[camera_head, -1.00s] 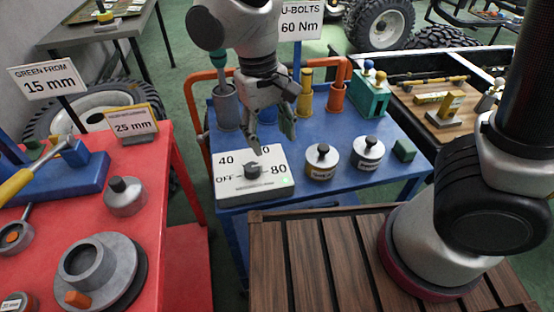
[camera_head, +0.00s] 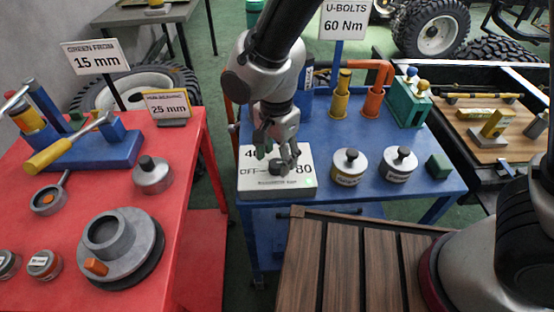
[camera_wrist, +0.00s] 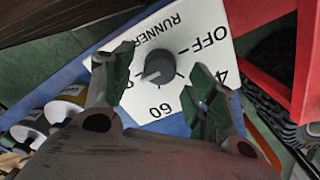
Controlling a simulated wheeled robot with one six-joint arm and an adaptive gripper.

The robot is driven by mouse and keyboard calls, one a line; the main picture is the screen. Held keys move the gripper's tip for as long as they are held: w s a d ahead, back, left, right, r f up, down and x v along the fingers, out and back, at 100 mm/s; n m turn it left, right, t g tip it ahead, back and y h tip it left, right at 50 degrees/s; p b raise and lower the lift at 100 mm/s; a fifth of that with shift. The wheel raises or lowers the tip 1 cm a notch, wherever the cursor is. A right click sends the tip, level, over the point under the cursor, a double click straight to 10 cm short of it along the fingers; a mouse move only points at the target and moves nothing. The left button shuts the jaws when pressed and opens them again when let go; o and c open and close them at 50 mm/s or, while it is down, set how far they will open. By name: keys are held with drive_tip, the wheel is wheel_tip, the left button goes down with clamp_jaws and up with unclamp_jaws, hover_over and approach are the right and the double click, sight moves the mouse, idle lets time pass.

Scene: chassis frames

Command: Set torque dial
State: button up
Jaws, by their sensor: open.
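The torque dial is a small dark round knob (camera_head: 277,167) on a white plate (camera_head: 249,188) on the blue cart. The plate is marked OFF, 40, 60 and 80. My gripper (camera_head: 278,160) is open just above the knob, fingers pointing down, and hides part of the markings. In the wrist view the knob (camera_wrist: 158,68) lies between the two green-padded fingers (camera_wrist: 160,66), with space at both sides. A pale mark shows on the knob, but I cannot tell its exact setting. A sign (camera_head: 345,20) reads U-BOLTS 60 Nm.
Two labelled silver canisters (camera_head: 349,167) and a green block (camera_head: 438,167) stand right of the plate. Orange and yellow holders (camera_head: 373,95) stand behind. The red table (camera_head: 190,135) is at left. A slatted wooden surface (camera_head: 340,262) is in front.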

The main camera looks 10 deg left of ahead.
drive_tip(key=shift+f, duration=0.95)
drive_tip(key=c, duration=1.1)
drive_tip(key=shift+o, duration=0.3)
